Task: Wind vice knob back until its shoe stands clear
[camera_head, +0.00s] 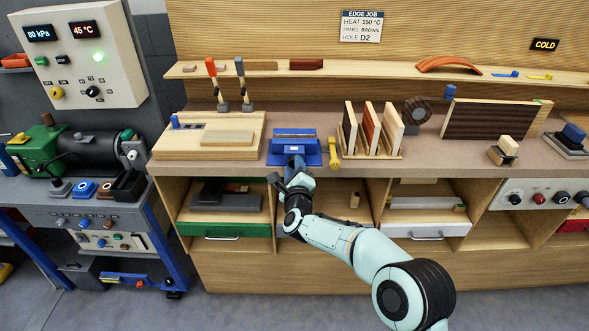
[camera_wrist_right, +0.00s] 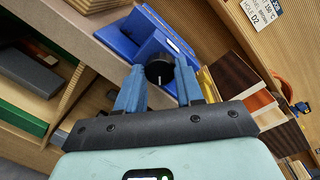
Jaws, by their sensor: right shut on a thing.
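The blue vice (camera_head: 293,147) stands at the front edge of the bench, left of the upright panels. It also shows in the right wrist view (camera_wrist_right: 150,35). Its knob (camera_wrist_right: 159,68) is round and black with a white mark and sits between my right gripper's blue fingers. My right gripper (camera_head: 292,164) is shut on the knob, reaching it from the front. The shoe cannot be made out clearly; the vice body and my gripper cover much of that area. My left gripper is in neither view.
A yellow tool (camera_head: 333,153) lies just right of the vice. Upright panels (camera_head: 371,131) stand in a rack farther right. A wooden board (camera_head: 228,138) lies to the left. Open cubbies and a green drawer (camera_head: 223,230) are below the bench edge.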

